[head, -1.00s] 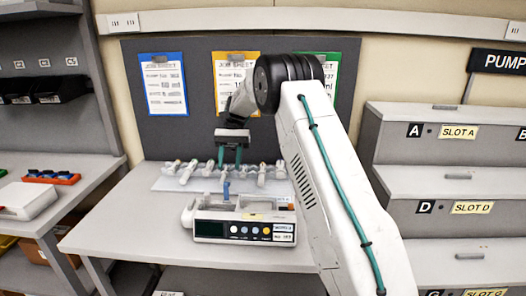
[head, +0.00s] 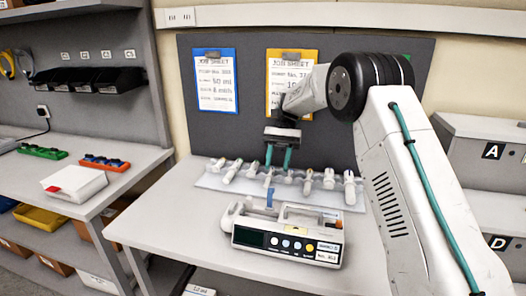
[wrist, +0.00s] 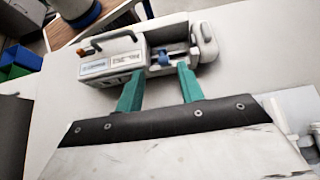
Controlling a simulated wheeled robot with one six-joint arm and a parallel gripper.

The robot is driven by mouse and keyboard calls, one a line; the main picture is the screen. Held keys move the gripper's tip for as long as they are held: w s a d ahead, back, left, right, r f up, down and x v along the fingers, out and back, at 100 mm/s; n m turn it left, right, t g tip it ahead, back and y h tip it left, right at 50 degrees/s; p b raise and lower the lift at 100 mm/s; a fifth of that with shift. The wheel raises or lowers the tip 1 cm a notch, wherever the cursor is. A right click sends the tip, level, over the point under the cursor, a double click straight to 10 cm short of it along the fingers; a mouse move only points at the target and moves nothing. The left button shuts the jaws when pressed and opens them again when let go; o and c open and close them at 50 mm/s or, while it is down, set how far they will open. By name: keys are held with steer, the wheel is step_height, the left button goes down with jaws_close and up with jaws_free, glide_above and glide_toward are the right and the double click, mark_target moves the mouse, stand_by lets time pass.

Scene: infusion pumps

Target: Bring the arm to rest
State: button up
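My gripper (head: 279,158) hangs over the back of the table, in front of the row of syringes. Its two green fingers are apart with nothing visible between them, and they also show in the wrist view (wrist: 160,88). The infusion pump (head: 286,243) sits on the table in front of the gripper, its dark screen and coloured buttons facing me. In the wrist view the pump (wrist: 140,52) lies beyond the fingertips, and a gap to it cannot be judged there. A blue part (head: 269,198) stands up on the pump.
Several syringes lie on a pale tray (head: 210,180) behind the pump. Job sheets (head: 216,80) hang on the grey board. A left bench holds a white box (head: 75,186), a green rack (head: 42,152) and an orange rack (head: 104,163). Slot shelves (head: 470,150) stand at right.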

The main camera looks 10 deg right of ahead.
steer(key=s+d+r+n+t+h, duration=0.1)
steer(key=s+d+r+t, duration=0.15)
steer(key=s+r, duration=0.55)
steer(key=s+d+r+n+t+h, duration=0.1)
steer(key=s+r+t+h, duration=0.3)
steer(key=s, duration=0.9)
steer(key=s+d+f+n+t, duration=0.1)
steer(key=s+d+f+t, duration=0.1)
steer(key=s, duration=0.7)
steer(key=s+d+f+n+t, duration=0.2)
steer(key=s+f+t, duration=0.1)
steer(key=s, duration=0.6)
steer(key=shift+s+f, duration=0.25)
steer(key=shift+s, duration=0.05)
